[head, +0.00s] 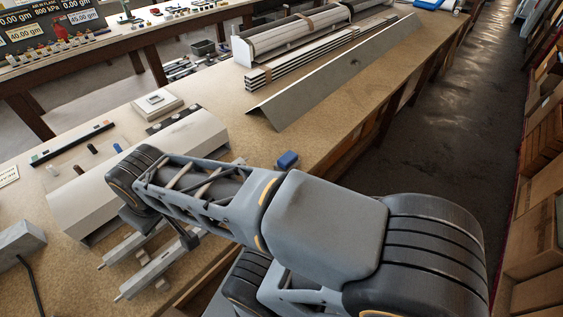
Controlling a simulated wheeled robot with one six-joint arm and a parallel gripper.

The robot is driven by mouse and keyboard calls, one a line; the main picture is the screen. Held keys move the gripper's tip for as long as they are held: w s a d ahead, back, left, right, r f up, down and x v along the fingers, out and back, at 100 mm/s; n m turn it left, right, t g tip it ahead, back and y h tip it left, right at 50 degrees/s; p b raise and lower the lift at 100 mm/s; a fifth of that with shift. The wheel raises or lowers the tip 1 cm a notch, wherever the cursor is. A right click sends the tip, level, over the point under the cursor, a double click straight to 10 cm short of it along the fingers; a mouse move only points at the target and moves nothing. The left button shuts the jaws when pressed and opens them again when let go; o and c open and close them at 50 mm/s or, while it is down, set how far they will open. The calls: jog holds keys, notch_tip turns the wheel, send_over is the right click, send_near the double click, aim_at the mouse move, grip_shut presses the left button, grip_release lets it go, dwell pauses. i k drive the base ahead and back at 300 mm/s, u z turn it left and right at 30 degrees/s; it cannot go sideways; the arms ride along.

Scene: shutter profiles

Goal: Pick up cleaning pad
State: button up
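A small blue block (288,160), which looks like the cleaning pad, lies on the tan workbench (330,135) near its front edge, just above my arm in the head view. It is apart from the other objects and its top and one side are visible. My arm crosses the lower middle of the view, from the right to the left, and partly covers the bench. I cannot make out my gripper's fingertips; my own arm links seem to hide them. I see nothing held.
A long grey angled profile (340,72) and stacked white slats (310,57) lie behind the blue block. A pale housing (75,207) and a small white box (157,102) stand left. Cardboard boxes (540,220) line the right. The aisle (440,120) is clear.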

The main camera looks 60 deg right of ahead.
aim_at(289, 161)
jog(key=k, duration=0.1)
jog(key=z, duration=2.05)
